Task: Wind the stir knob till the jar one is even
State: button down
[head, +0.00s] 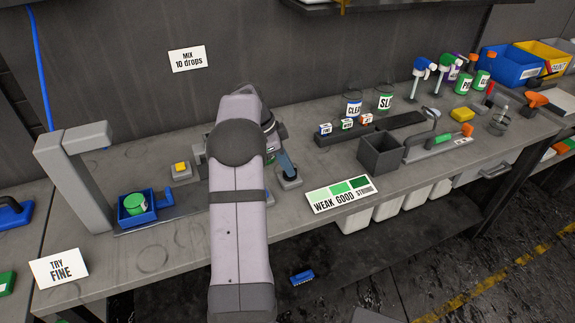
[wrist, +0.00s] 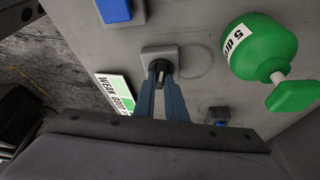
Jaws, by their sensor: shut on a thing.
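The stir knob is a small dark knob (wrist: 161,76) on a grey square base (wrist: 160,53). In the head view its base (head: 289,183) sits near the bench's front edge, right of my arm. My gripper (wrist: 160,72) has its two blue fingers closed around the knob from above; the fingers also show in the head view (head: 286,167). I cannot tell how far the knob is turned.
My arm hides the bench middle. A large green bottle (wrist: 260,48) stands close right of the knob in the wrist view. A WEAK GOOD STRONG card (head: 341,194) and a dark open box (head: 381,153) lie right. A yellow button (head: 180,168) stands left.

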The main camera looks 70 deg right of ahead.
jog(key=c, duration=1.8)
grip_release()
jog(key=b+v, duration=0.1)
jog(key=v, duration=0.6)
jog(key=shift+r, duration=0.15)
jog(key=shift+w, duration=0.1)
